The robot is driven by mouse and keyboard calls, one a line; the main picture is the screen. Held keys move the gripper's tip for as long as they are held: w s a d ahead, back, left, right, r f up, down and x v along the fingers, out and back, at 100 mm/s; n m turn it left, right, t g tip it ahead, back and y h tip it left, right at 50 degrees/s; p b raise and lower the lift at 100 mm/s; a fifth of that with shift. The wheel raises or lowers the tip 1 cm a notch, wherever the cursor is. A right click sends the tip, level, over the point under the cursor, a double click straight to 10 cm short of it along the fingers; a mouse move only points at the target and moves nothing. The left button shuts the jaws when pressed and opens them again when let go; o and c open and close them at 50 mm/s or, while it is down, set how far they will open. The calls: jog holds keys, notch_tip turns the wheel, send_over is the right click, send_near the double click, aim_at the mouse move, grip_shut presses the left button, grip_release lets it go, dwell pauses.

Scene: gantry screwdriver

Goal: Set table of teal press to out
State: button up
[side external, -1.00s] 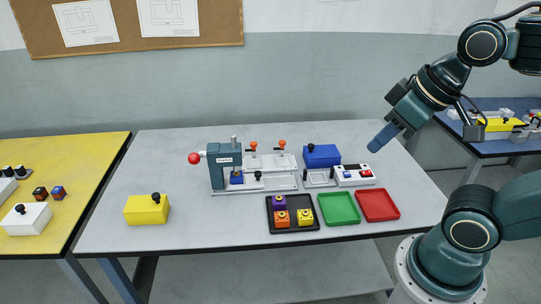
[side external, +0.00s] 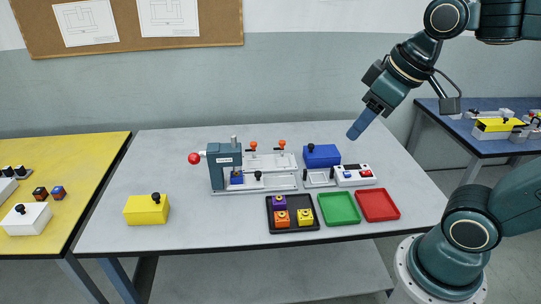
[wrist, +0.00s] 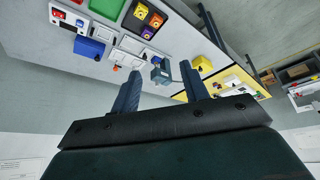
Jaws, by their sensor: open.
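The teal press (side external: 224,165) stands left of centre on the grey work table, with a red ball on a lever at its left. A blue block (side external: 237,179) sits under its head. A pale slide with a small black knob (side external: 258,175) lies beside the block, on the press's right; I cannot tell exactly where the press table stops. My gripper (side external: 354,134) is open and empty, high above the right back of the table, well apart from the press. In the wrist view the press (wrist: 160,74) shows small, far beyond and between the spread fingers.
Beside the press are orange-knobbed clamps (side external: 282,144). To the right are a blue box (side external: 322,157), a white button panel (side external: 354,176), a green tray (side external: 339,208) and a red tray (side external: 378,204). A black tray (side external: 291,230) holds coloured blocks. A yellow box (side external: 147,211) stands left.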

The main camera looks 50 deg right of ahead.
jog(key=w+d+r+n+g, duration=0.1)
jog(key=w+d+n, duration=0.1)
jog(key=w, duration=0.9)
jog(key=n+g, duration=0.4)
jog(key=n, duration=0.2)
send_over(258, 172)
notch_tip(258, 172, down, 22)
jog(key=shift+s+a+f, duration=0.1)
jog(key=shift+f, duration=0.05)
jog(key=shift+f, duration=0.1)
notch_tip(258, 172, down, 14)
jog(key=shift+r, duration=0.25)
